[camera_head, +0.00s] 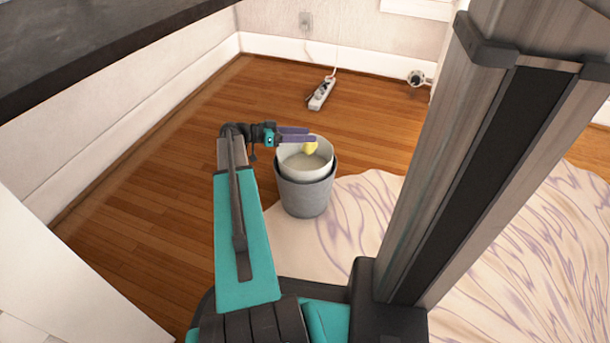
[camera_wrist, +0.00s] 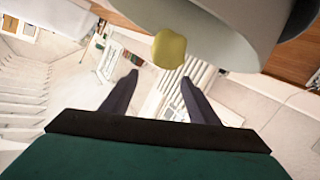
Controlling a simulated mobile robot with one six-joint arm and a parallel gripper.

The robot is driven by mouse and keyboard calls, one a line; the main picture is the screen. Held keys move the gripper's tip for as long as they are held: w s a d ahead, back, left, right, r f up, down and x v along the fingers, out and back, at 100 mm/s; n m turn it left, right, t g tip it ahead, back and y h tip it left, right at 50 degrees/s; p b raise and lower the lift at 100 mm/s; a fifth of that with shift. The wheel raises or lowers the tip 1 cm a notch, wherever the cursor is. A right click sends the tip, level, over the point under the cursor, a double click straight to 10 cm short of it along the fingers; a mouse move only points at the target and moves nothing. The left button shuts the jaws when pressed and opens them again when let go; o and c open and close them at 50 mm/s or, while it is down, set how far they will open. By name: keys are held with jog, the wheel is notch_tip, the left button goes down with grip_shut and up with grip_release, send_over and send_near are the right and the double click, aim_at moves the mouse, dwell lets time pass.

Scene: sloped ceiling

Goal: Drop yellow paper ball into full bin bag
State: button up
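The yellow paper ball (camera_head: 310,148) shows at the far inner side of the bin's opening, just below my fingertips. In the wrist view the ball (camera_wrist: 169,48) is past the fingertips and apart from them, against the pale bin wall. I cannot tell whether it rests on anything. The grey bin (camera_head: 305,197) stands upright on the floor with a whitish liner or bag (camera_head: 290,167) inside; its contents are not clear. My gripper (camera_head: 311,135) is over the bin's far rim, its two purple fingers parted and empty. The fingers also show spread in the wrist view (camera_wrist: 158,78).
A crumpled cream and purple cloth or rug (camera_head: 500,240) covers the floor at right, up to the bin. A white power strip (camera_head: 322,93) lies behind the bin. A dark counter top (camera_head: 90,40) is at upper left. Wooden floor (camera_head: 140,185) is clear at left.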

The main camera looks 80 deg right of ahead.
jog(key=shift+o, duration=0.3)
jog(key=shift+w, duration=0.1)
jog(key=p+v, duration=0.5)
jog(key=v, duration=0.8)
jog(key=shift+w+a, duration=0.2)
dwell(0.6)
